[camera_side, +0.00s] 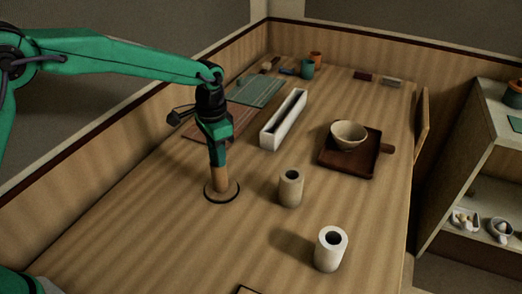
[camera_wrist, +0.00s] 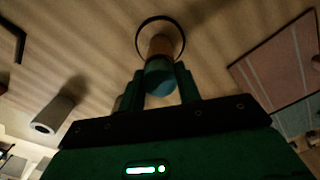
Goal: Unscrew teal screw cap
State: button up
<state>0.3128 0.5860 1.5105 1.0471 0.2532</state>
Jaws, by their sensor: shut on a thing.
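The teal screw cap (camera_wrist: 160,79) shows in the wrist view between the two fingers of my gripper (camera_wrist: 160,86). It sits at the end of a tan wooden-looking cylinder (camera_wrist: 161,46), which stands inside a dark ring on the table. In the side view the cylinder (camera_side: 221,184) stands upright on the round dark-edged spot (camera_side: 233,195). My gripper (camera_side: 218,160) points down onto its top and is shut on the cap. The fingers hide the cap in the side view, and I cannot tell how far it is turned.
A beige hollow cylinder (camera_side: 291,190) and a white one (camera_side: 331,250) stand to the right. Behind are a long white trough (camera_side: 270,138), a bowl (camera_side: 348,136) on a dark tray (camera_side: 366,162), and mats (camera_side: 258,92). The table front left is clear.

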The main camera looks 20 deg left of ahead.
jog(key=n, duration=0.6)
jog(key=shift+f, duration=0.15)
jog(key=o, duration=1.3)
jog(key=shift+c, duration=0.2)
jog(key=shift+r, duration=3.95)
